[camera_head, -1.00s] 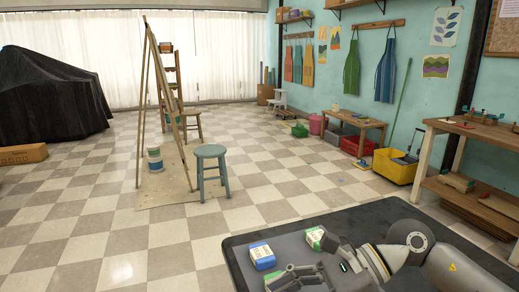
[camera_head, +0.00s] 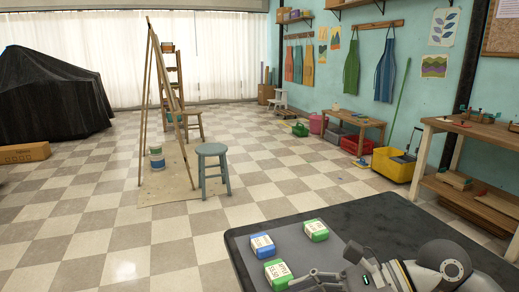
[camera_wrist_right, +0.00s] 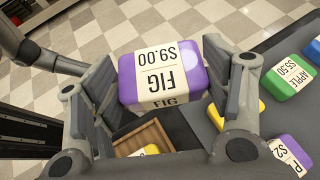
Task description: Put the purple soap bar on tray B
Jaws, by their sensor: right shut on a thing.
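The purple soap bar (camera_wrist_right: 163,76) has a cream label reading FIG $9.00. In the right wrist view it sits between the two fingers of my right gripper (camera_wrist_right: 165,95), which is shut on it. In the head view my right gripper (camera_head: 312,281) is at the bottom edge, over the dark table; the purple bar cannot be made out there. No tray lettering can be read, so I cannot tell which surface is tray B. My left gripper is not in view.
A blue bar (camera_head: 262,245) and green bars (camera_head: 316,230) (camera_head: 278,274) lie on the dark table (camera_head: 370,218). In the wrist view, a wooden container (camera_wrist_right: 146,137) shows below the held bar, and another purple bar (camera_wrist_right: 290,156) lies at lower right.

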